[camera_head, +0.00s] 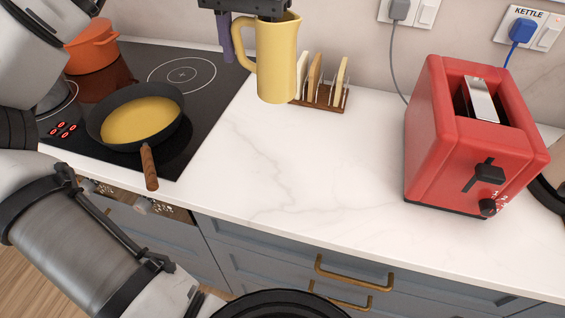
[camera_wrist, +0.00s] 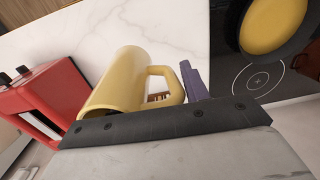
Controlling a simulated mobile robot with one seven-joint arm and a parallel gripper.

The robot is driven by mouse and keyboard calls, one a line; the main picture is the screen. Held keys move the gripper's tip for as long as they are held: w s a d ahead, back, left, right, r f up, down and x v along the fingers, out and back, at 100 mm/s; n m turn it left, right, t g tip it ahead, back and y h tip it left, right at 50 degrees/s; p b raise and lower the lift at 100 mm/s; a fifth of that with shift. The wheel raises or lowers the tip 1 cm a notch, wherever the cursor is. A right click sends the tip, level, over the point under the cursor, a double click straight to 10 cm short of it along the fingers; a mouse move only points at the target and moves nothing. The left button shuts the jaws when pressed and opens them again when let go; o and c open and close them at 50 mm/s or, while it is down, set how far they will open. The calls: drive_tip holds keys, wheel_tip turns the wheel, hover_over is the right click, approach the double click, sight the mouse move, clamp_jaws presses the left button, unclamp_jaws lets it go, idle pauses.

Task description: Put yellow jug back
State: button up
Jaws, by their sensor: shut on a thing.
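The yellow jug (camera_head: 280,62) hangs upright under my gripper (camera_head: 243,42), with its handle toward the left. My gripper is shut on the jug at its handle side. One purple finger shows left of the handle; the other finger is hidden by the jug. In the wrist view the jug (camera_wrist: 118,82) lies beyond the dark gripper edge, and its handle is beside the purple finger of my gripper (camera_wrist: 180,88). The jug's base overlaps the toast rack in the head view; I cannot tell the gap between jug and counter.
A toast rack (camera_head: 324,98) with toast stands behind the jug. The red toaster (camera_head: 455,145) is at the right. A frying pan (camera_head: 140,118) and an orange pot (camera_head: 92,48) sit on the black hob (camera_head: 205,105) at the left. The middle of the white counter (camera_head: 300,165) is clear.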

wheel_tip(320, 180, down, 19)
drive_tip(key=shift+f+p, duration=0.2)
drive_tip(key=shift+p, duration=0.65)
drive_tip(key=shift+f, duration=0.15)
drive_tip(key=o, duration=1.4)
drive_tip(key=shift+a, duration=0.1)
drive_tip(key=r+b, duration=0.1)
drive_tip(key=r, duration=1.1)
drive_tip(key=shift+d+r, duration=0.2)
